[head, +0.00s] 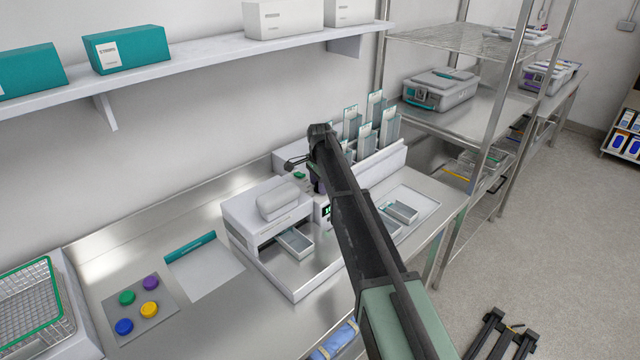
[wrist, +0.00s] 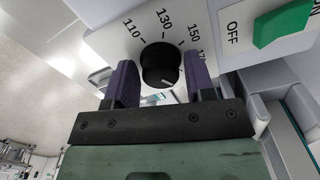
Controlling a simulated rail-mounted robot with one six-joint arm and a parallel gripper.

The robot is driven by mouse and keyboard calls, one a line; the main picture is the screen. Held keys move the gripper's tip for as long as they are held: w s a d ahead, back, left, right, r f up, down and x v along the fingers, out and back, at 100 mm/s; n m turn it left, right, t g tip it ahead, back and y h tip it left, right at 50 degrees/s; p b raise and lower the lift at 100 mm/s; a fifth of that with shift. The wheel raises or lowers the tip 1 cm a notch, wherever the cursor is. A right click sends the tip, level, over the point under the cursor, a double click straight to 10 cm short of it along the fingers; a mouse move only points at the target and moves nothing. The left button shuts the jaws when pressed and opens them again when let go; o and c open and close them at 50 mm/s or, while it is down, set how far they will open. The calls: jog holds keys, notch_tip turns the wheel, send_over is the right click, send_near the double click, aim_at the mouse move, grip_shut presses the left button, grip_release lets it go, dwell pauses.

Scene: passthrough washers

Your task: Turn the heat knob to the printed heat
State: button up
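The heat knob (wrist: 161,66) is round and black, on a white panel in the wrist view. Printed numbers 110, 130 and 150 arc above it, with another partly hidden at the right. My gripper (wrist: 162,84) has its two purple fingers on either side of the knob, with narrow gaps showing. I cannot tell whether either finger touches it. The knob's pointer setting is not clear. In the head view the white machine (head: 268,205) with a small green display (head: 327,211) stands on the bench; my arm hides the knob and most of my gripper.
A green switch (wrist: 283,24) beside an OFF label is right of the knob. On the bench are a mat (head: 140,310) with coloured discs, a wire basket (head: 35,305) and a rack of upright packs (head: 352,122). A shelf (head: 200,50) runs above.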

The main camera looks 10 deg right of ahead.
jog(key=shift+o, duration=1.3)
notch_tip(320, 180, up, 11)
jog(key=p, duration=1)
jog(key=shift+p, duration=0.4)
jog(key=shift+f, duration=0.1)
